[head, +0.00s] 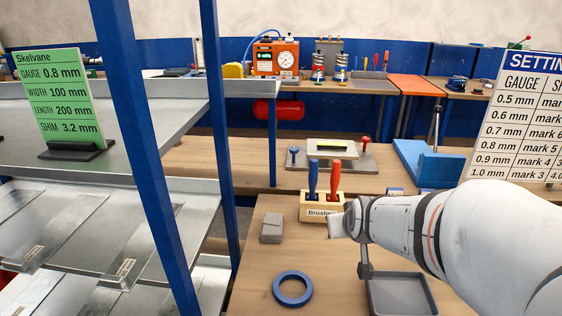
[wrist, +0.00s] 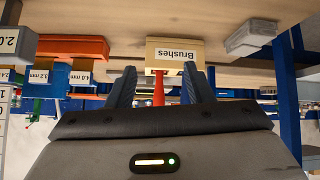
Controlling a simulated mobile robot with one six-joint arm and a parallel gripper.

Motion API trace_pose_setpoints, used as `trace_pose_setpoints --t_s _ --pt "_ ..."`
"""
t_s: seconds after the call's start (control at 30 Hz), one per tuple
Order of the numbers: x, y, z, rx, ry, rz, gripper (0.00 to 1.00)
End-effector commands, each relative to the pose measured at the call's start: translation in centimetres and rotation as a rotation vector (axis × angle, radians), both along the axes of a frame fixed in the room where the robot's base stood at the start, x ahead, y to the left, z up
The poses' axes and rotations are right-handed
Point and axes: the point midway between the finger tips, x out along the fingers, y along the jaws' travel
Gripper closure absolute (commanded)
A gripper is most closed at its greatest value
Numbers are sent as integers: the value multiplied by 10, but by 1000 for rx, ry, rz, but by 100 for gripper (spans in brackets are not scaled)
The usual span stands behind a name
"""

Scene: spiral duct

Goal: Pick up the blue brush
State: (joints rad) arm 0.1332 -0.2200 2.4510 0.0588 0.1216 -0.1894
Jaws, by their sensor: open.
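In the head view the blue brush (head: 313,178) stands upright in a light wooden holder (head: 309,208) labelled "Brushes", with a red brush (head: 335,178) to its right. The wrist view is upside down; it shows the holder (wrist: 156,66) and the red handle (wrist: 158,90) between the fingers. A blue patch by the right finger may be the blue brush, but I cannot tell it clearly from the finger. My gripper (wrist: 162,82) is open and empty, facing the holder. In the head view my arm's end is at the holder's right; the fingers are not clear there.
A blue ring (head: 292,289), a grey block (head: 271,228) and a grey tray (head: 400,295) are on the wooden bench around the holder. A blue shelf post (head: 152,150) rises at the left. A settings board (head: 518,120) stands at the right, behind my arm.

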Motion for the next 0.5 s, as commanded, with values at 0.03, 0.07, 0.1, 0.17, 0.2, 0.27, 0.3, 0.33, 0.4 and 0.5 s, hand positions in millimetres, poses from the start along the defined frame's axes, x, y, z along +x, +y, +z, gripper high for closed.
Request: trace_pose_setpoints --t_s 0.03,0.07,0.1,0.17,0.2,0.27,0.3,0.33,0.4,0.5 --pt "17 -6 -1 6 -61 -22 53" --pt "24 -11 -3 2 -77 -37 53" --pt "43 -4 5 10 -170 17 53" --pt "62 2 9 28 -260 73 53" --pt "74 2 13 32 -322 89 53" --pt "89 3 18 42 -410 114 53" --pt "97 4 22 51 -464 132 53" --pt "103 5 25 59 -504 144 53" --pt "113 8 31 80 -586 175 53" --pt "121 12 37 108 -679 213 53"
